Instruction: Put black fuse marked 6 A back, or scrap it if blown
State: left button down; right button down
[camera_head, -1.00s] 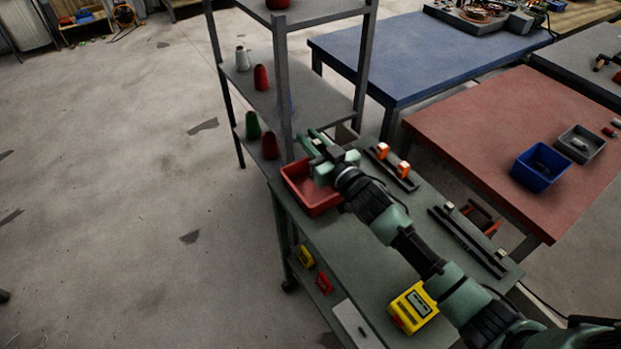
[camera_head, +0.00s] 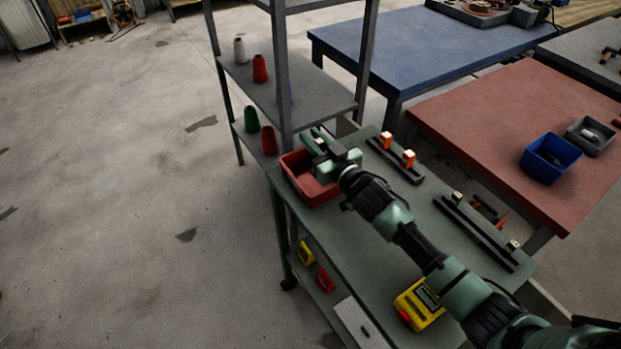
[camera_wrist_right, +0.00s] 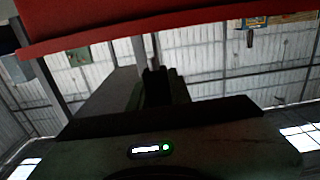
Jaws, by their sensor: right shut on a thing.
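My right gripper (camera_head: 318,142) is over the far side of the red bin (camera_head: 312,194) on the green bench. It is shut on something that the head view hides. In the right wrist view a dark shape (camera_wrist_right: 156,88) shows at the jaws, and I take it for the black fuse; no marking can be read, nor whether it is blown. The red bin's edge (camera_wrist_right: 180,27) crosses the top of that view. Two dark rails lie on the bench: one with orange blocks (camera_head: 396,161), one with small pale-topped pieces (camera_head: 474,232). My left gripper is not in view.
A yellow meter (camera_head: 420,304) lies on the near bench. Yellow (camera_head: 305,252) and red (camera_head: 325,280) pieces lie on a lower shelf. A rack (camera_head: 283,90) with cones stands beyond the bin. A red-topped table (camera_head: 500,130) carries blue and grey bins.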

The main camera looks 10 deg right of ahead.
aim_at(322, 147)
jog(key=c, duration=1.2)
grip_release()
jog(key=v, duration=0.8)
jog(key=shift+b, duration=0.35)
jog(key=shift+w+r, duration=0.1)
jog(key=shift+r, duration=0.05)
